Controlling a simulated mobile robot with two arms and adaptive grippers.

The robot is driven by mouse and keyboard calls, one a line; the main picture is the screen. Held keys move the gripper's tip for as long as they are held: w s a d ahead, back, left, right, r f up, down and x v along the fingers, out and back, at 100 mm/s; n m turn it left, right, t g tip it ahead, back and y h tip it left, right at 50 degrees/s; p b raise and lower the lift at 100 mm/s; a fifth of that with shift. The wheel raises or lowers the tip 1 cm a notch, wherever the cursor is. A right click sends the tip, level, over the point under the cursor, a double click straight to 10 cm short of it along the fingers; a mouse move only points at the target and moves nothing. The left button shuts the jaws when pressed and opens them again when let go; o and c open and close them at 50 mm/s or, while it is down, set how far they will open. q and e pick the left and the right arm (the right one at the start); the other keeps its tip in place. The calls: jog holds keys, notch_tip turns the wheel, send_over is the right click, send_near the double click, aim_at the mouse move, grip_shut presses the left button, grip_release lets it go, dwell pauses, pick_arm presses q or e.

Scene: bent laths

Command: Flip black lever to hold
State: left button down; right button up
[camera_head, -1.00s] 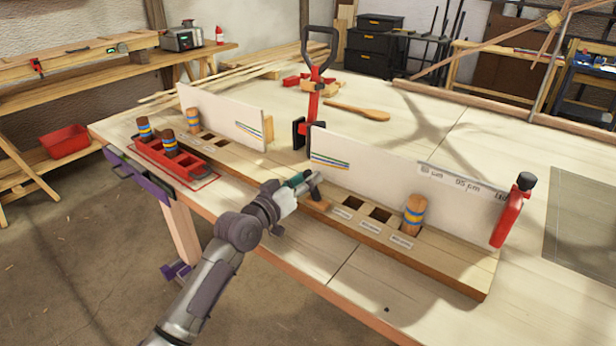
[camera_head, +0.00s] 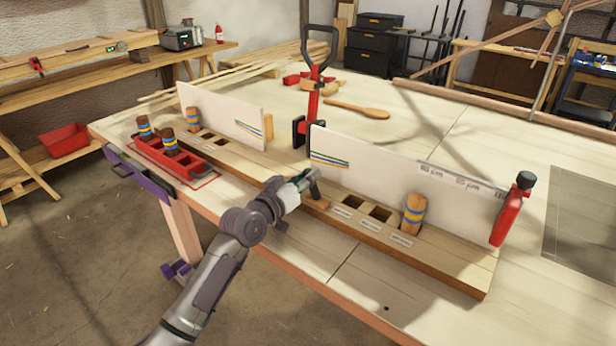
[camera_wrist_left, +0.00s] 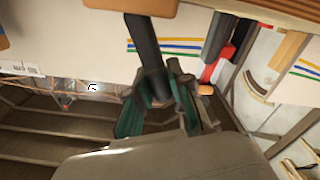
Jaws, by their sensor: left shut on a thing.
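The black lever (camera_head: 316,189) is a short dark bar on the wooden base board, at the middle of the head view, between the two white panels. My left gripper (camera_head: 307,179) is at its upper end and shut on it. In the left wrist view the lever (camera_wrist_left: 147,55) runs from an orange-brown block (camera_wrist_left: 130,5) down between the green-padded fingers of the gripper (camera_wrist_left: 160,105). The fingers hide its tip. No marking for the hold position can be read. My right gripper does not show.
A white panel (camera_head: 395,170) stands just right of the lever, another (camera_head: 222,118) further left. A tall red clamp (camera_head: 313,105) with a black handle rises behind. Banded pegs, one in the board (camera_head: 413,213), and a red tray (camera_head: 160,160) sit nearby. The front right table is clear.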

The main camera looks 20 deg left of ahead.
aim_at(318, 196)
pick_arm(q)
jog(key=shift+d, duration=0.1)
jog(key=shift+s+d+r+m+p, duration=0.25)
jog(key=shift+d+m+p, duration=0.2)
jog(key=shift+m, duration=0.55)
jog(key=m, duration=0.1)
jog(key=d+m+p, duration=0.1)
jog(key=m, duration=0.1)
jog(key=shift+s+d+r+p, duration=0.15)
jog(key=shift+s+d+p, duration=0.1)
jog(key=shift+d+p, duration=0.15)
jog(key=m, duration=0.1)
jog(key=d+m+p, duration=0.1)
jog(key=m, duration=0.1)
jog(key=shift+s+d, duration=0.2)
jog(key=shift+s, duration=0.1)
jog(key=shift+s+d+f+m+p, duration=0.15)
jog(key=shift+d+f+m+p, duration=0.25)
jog(key=shift+m, duration=0.6)
jog(key=shift+d, duration=0.1)
jog(key=c, duration=1)
grip_release()
jog(key=shift+c, duration=0.2)
